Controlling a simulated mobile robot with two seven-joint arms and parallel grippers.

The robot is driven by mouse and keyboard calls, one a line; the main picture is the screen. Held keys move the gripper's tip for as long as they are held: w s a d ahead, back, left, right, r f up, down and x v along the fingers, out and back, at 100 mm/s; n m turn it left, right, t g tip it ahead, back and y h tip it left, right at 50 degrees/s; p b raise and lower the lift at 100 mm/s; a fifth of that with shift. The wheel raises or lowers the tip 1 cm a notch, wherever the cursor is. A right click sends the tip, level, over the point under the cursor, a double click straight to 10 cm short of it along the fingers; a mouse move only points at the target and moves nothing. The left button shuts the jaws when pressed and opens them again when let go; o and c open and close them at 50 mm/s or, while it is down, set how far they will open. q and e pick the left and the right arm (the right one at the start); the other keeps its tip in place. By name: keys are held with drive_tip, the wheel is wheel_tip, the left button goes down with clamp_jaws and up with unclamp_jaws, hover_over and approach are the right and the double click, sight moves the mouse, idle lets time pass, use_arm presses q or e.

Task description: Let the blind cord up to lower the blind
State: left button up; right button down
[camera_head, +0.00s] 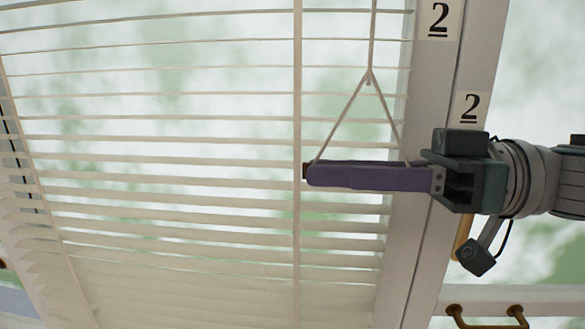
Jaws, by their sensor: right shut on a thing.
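The blind (200,125) covers most of the view with pale horizontal slats. They are spaced wide apart at the top and closer together lower down; its bottom edge is not clearly visible. A white cord (371,40) comes down on the right and splits into two strands, forming a triangle. The strands meet a level bar-like pull; a small brown end of the pull (305,171) shows at the left, the rest is covered by purple fingers. My right gripper (313,175) comes in from the right and is shut on this pull. My left gripper is not in view.
A pale window post (420,110) stands right of the blind, with labels reading 2 (438,18). Brass-coloured handles (488,314) show at the lower right. My right gripper is in front of the slats and post; contact with the slats cannot be told.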

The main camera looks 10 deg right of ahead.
drive_tip(key=shift+r, duration=0.1)
drive_tip(key=c, duration=0.8)
unclamp_jaws()
drive_tip(key=shift+c, duration=0.2)
drive_tip(key=b+v, duration=0.5)
drive_tip(key=v, duration=0.5)
